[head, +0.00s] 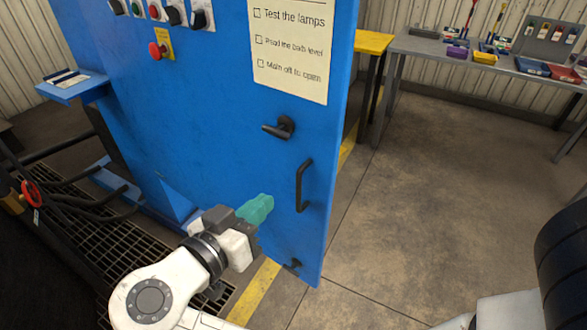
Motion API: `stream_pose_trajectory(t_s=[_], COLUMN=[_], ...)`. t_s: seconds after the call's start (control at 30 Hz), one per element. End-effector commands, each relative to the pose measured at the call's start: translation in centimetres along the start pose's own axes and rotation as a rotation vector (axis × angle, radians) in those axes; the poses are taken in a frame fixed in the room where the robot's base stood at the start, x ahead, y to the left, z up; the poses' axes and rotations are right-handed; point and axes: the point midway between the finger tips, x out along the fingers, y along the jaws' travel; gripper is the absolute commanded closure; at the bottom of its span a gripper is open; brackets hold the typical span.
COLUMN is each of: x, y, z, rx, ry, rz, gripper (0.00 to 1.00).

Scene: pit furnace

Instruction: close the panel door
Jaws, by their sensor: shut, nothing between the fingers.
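The blue panel door (225,110) fills the middle of the head view, with its free right edge toward the open floor. It carries a black lever handle (281,128) and, lower right, a black vertical pull handle (302,187). My gripper (262,206), with teal fingertips, is shut and empty. In the picture it lies left of and a little below the pull handle, in front of the door's lower part. I cannot tell whether the fingertips touch the door. Whether the door is ajar is hard to tell from this view.
A checklist (290,50) and a red stop button (158,51) are on the blue front. A small blue shelf (72,85) juts out at left. Dark pipes with a red valve wheel (32,193) stand lower left. A grey workbench (480,62) stands back right. The concrete floor (430,190) is clear.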

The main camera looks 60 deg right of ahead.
Motion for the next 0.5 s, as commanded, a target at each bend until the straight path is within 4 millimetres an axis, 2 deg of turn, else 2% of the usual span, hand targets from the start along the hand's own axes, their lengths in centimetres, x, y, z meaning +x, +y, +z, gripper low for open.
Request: stream_pose_trajectory(t_s=[0.1, 0.2, 0.33, 0.5], x=[-2.2, -3.1, -3.3, -2.5], y=[0.3, 0.6, 0.8, 0.9], z=[-1.9, -2.8, -3.1, -3.3], rx=[0.139, 0.202, 0.222, 0.221], ry=[0.096, 0.139, 0.155, 0.154], rz=[0.054, 0.079, 0.088, 0.090], gripper=[1.00, 1.00, 1.00, 1.00])
